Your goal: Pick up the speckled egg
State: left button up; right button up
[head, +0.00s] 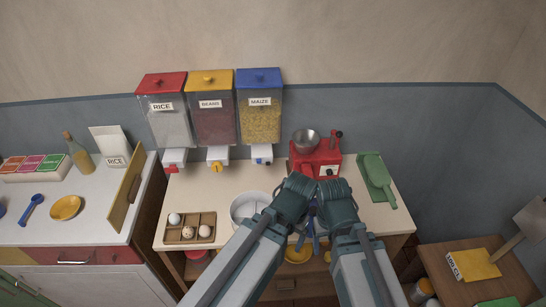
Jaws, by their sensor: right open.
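Three eggs lie in a wooden compartment tray (163,236) at the front left of the middle counter. One egg (174,218) is pale, at the back left. Two warmer-toned eggs (187,232) (205,231) lie in front and to the right. Their speckles are too small to tell apart with certainty.
A metal pot (240,205) stands between the tray and my arms. Rice, beans and maize dispensers (212,110) hang behind. A wooden board (126,200) leans at the left counter's edge.

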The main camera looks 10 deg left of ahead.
aim_at(189, 232)
jog(key=j+u, duration=0.15)
jog(key=u, duration=0.2)
jog(key=k+j+u, duration=0.1)
jog(key=u, duration=0.25)
jog(key=j+u, duration=0.35)
